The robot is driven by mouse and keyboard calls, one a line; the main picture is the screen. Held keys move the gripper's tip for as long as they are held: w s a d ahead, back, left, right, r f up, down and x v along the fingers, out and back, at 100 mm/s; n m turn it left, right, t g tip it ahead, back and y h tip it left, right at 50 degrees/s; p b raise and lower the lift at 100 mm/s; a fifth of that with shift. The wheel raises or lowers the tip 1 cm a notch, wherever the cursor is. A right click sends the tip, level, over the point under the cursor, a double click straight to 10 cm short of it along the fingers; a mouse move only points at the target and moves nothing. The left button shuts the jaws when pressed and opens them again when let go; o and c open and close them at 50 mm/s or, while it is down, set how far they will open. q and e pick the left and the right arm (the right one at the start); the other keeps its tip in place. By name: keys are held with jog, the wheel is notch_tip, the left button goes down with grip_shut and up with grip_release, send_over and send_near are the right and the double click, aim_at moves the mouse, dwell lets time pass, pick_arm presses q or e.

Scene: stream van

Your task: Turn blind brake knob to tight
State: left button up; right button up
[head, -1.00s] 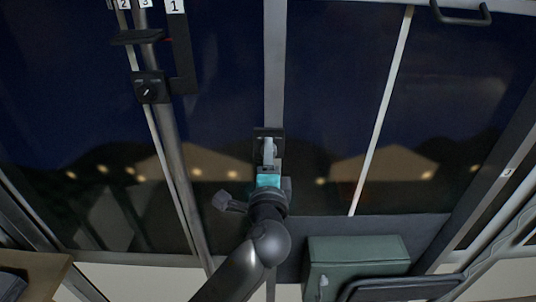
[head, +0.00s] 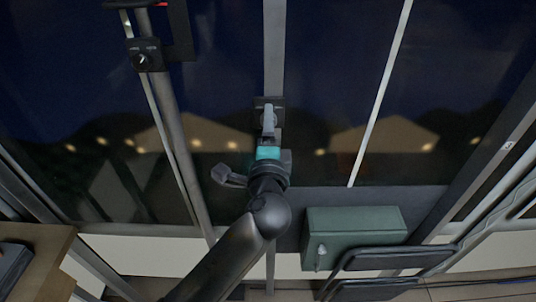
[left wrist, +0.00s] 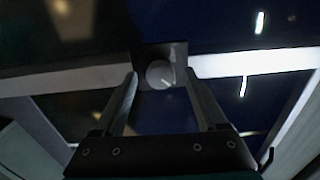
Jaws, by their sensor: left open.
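A round grey knob (left wrist: 158,73) with a pale pointer line sits on a dark square plate (left wrist: 150,50) in the left wrist view. In the head view that plate (head: 262,102) is fixed to the vertical window post, and my gripper mostly hides the knob. My left gripper (head: 268,119) reaches up to the plate. In the left wrist view its open fingers (left wrist: 160,82) stand on either side of the knob; I cannot tell whether they touch it. The pointer's setting is unreadable. My right gripper is not in view.
A second knob on a black box (head: 144,57) is on the metal pole at upper left. A green box (head: 352,226) and a dark-framed chair (head: 395,258) are at lower right. A wooden surface (head: 35,240) is at lower left. Dark window panes surround the post.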

pick_arm(q)
jog(key=s+b, duration=0.3)
jog(key=s, duration=1.1)
jog(key=shift+s, duration=0.1)
jog(key=s+a+f+n+g+h+b, duration=0.2)
jog(key=f+g+b, duration=0.7)
jog(key=f, duration=3.5)
jog(key=s+a+f+n+g+y+b, duration=0.1)
jog(key=s+a+f+n+g+b, duration=0.3)
jog(key=s+f, duration=1.1)
jog(key=s+a+f+n+g+y+b, duration=0.1)
jog(key=s+a+f+n+g+b, duration=0.3)
jog(key=s+a+f+n+b, duration=0.3)
jog(key=s+a+f+n, duration=0.1)
jog(key=s+a+f, duration=0.1)
jog(key=s+f, duration=0.2)
jog(key=s+a+f+n, duration=0.1)
jog(key=s+a+f, duration=0.2)
jog(key=s+f, duration=0.2)
notch_tip(320, 180, down, 3)
jog(key=shift+s+a+f+n+b, duration=0.15)
jog(key=shift+s+a+n+b, duration=0.1)
jog(key=shift+a+n+b, duration=0.15)
